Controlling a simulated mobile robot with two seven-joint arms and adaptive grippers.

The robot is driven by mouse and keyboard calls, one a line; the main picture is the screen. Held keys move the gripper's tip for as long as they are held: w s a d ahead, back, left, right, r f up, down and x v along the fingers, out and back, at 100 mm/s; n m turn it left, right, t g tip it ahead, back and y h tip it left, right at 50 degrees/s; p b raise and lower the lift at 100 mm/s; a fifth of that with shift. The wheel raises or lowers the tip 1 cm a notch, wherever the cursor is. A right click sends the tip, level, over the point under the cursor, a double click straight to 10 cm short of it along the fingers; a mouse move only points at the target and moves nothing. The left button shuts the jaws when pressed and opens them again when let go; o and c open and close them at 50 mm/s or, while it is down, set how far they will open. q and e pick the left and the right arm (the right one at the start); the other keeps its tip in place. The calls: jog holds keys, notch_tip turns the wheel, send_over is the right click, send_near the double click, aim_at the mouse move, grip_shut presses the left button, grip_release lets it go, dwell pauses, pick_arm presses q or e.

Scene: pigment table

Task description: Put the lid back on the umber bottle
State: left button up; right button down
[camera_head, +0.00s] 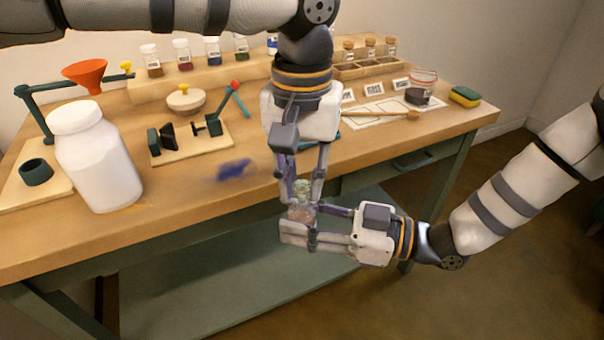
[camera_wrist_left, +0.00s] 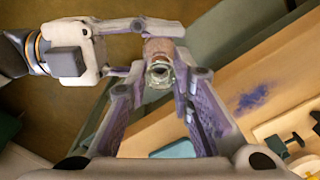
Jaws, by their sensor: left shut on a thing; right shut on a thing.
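A small clear glass bottle (camera_head: 301,213) with pinkish-brown contents is in my right gripper (camera_head: 296,226), which is shut on it in front of the table's front edge. It also shows in the left wrist view (camera_wrist_left: 160,47). My left gripper (camera_head: 302,187) points down from above and is shut on a greenish, glassy lid (camera_head: 301,188) at the bottle's top. In the left wrist view the lid (camera_wrist_left: 159,73) is a round ring between the fingers, in line with the bottle. I cannot tell whether the lid is seated or just above the neck. The fingers partly hide both.
Blue powder (camera_head: 234,170) lies on the wooden table (camera_head: 190,205). A large white jar (camera_head: 98,160) and an orange funnel (camera_head: 85,75) stand at left. Several capped bottles stand on a back riser (camera_head: 200,83). A brush (camera_head: 385,114) and sponge (camera_head: 465,97) lie at right.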

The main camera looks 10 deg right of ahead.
pick_arm(q)
jog(key=shift+f, duration=0.2)
jog(key=o, duration=0.9)
notch_tip(320, 180, up, 12)
